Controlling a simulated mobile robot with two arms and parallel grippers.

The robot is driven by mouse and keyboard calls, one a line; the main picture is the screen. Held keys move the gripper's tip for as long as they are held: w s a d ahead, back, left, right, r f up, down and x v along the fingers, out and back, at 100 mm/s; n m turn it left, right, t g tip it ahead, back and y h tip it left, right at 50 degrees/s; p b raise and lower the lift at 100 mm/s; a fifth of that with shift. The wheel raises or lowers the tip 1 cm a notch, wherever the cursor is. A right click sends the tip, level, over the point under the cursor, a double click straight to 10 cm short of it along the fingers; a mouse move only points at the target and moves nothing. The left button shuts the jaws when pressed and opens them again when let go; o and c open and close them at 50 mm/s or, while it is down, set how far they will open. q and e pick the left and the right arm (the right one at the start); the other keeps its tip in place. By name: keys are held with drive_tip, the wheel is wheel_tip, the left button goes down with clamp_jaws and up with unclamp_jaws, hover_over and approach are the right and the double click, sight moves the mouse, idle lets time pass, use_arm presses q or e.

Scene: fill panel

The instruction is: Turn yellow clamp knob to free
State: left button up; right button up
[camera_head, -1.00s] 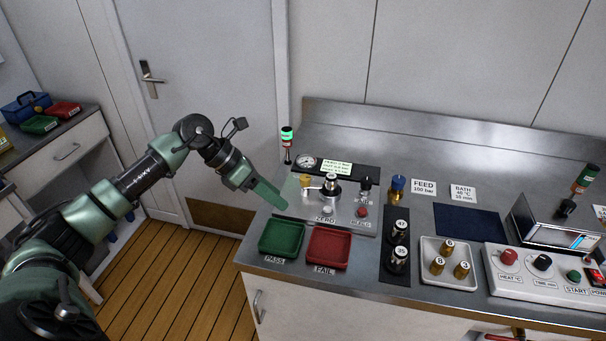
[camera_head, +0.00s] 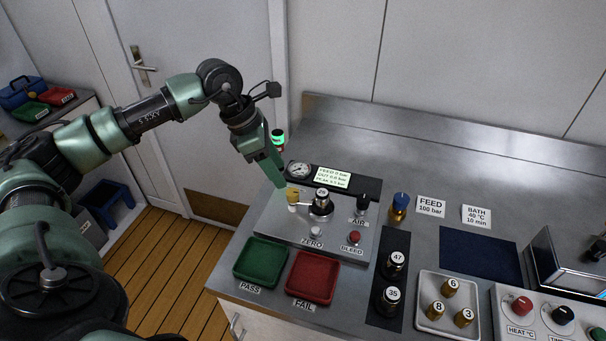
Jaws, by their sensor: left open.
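The yellow clamp knob (camera_head: 293,196) stands on the left part of the grey fill panel (camera_head: 270,222), beside a round metal holder with a cylinder (camera_head: 321,203) marked 29 in it. My left gripper (camera_head: 279,183) comes in from the upper left with its green fingers pointing down. Its tips are just above and to the left of the knob, and they seem apart from it. The gripper is open and empty; the gap between its fingers is hard to see from this side. My right gripper is not in view.
A gauge (camera_head: 298,170) and a small display (camera_head: 332,177) stand behind the knob. The black AIR knob (camera_head: 363,201) and red BLEED knob (camera_head: 355,237) are to the right. Green PASS (camera_head: 261,262) and red FAIL (camera_head: 313,278) trays lie in front. A signal lamp (camera_head: 278,140) stands behind the gripper.

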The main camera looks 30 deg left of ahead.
sight(292, 192)
use_arm(q)
drive_tip(key=p+x, duration=0.1)
drive_tip(key=x, duration=0.3)
drive_tip(key=shift+s+d+f+p, duration=0.15)
drive_tip(key=shift+d+f+p, duration=0.1)
drive_tip(key=shift+f+p, duration=0.1)
drive_tip(key=shift+x, duration=1.05)
drive_tip(key=shift+w+f, duration=0.15)
drive_tip(key=shift+w, duration=0.1)
drive_tip(key=shift+s, duration=0.1)
drive_tip(key=c, duration=1)
drive_tip(key=shift+f, duration=0.1)
clamp_jaws()
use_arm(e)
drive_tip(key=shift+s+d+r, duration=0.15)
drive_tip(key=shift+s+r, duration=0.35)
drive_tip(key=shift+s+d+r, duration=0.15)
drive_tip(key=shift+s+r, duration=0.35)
